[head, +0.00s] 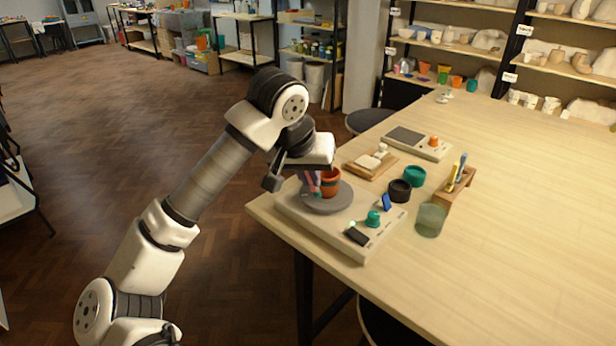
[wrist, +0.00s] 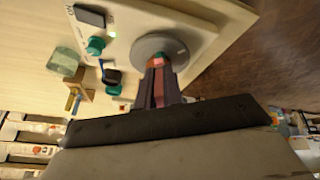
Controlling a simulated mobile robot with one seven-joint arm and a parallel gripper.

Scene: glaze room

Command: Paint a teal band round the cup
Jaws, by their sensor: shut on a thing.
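The orange-brown cup (head: 331,183) stands upright on the round grey wheel head (head: 325,205); a small part of it shows in the wrist view (wrist: 157,61). My gripper (head: 312,186) points down at the cup's left side, shut on a slim reddish tool that looks like a brush; the fingers (wrist: 159,85) hide most of it. A small teal spot (head: 318,194) shows low by the fingertips. Whether the tip touches the cup, I cannot tell. No full teal band is visible on the cup's showing side. A teal pot (head: 414,176) and a black pot (head: 399,190) stand right of the wheel.
The wheel's pale base (head: 369,248) has a teal knob (head: 373,218), a blue lever (head: 386,202) and a lit green lamp. A glass jar (head: 431,219), a brush stand (head: 456,190), a wooden board (head: 366,168) and a scale-like device (head: 418,142) are nearby. The table's right side is clear.

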